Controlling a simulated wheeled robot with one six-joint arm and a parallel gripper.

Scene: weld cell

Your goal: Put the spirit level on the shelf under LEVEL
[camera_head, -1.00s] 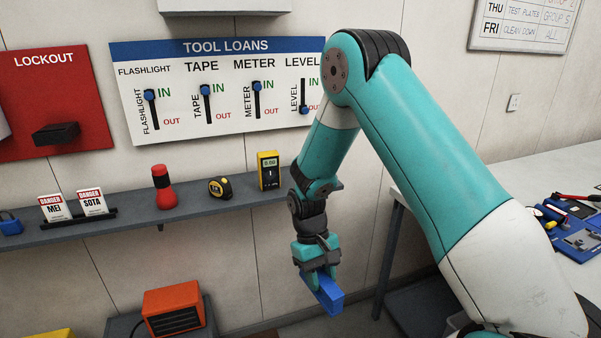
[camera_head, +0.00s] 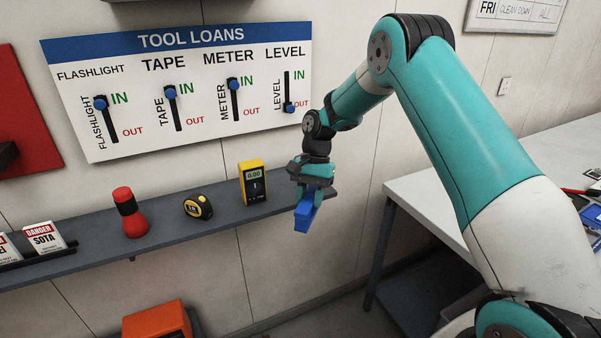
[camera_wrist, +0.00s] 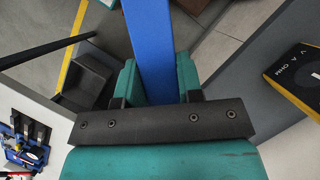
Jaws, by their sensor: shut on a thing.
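My gripper (camera_head: 311,184) is shut on the blue spirit level (camera_head: 304,214), holding it in front of the right end of the grey shelf (camera_head: 225,214). The level also shows between the jaws in the wrist view (camera_wrist: 151,45). The tool loans board (camera_head: 185,137) hangs above the shelf, with LEVEL as its rightmost label. The LEVEL slider (camera_head: 288,107) is down at OUT, while the flashlight, tape and meter sliders are up at IN. The level's far end is cut off in the wrist view, and I cannot tell whether it touches the shelf edge.
On the shelf stand a yellow meter (camera_head: 253,184), a tape measure (camera_head: 199,207) and a red flashlight (camera_head: 130,212). The meter is just left of my gripper. A white workbench (camera_head: 430,190) stands to the right. An orange heater-like box (camera_head: 157,321) is below the shelf.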

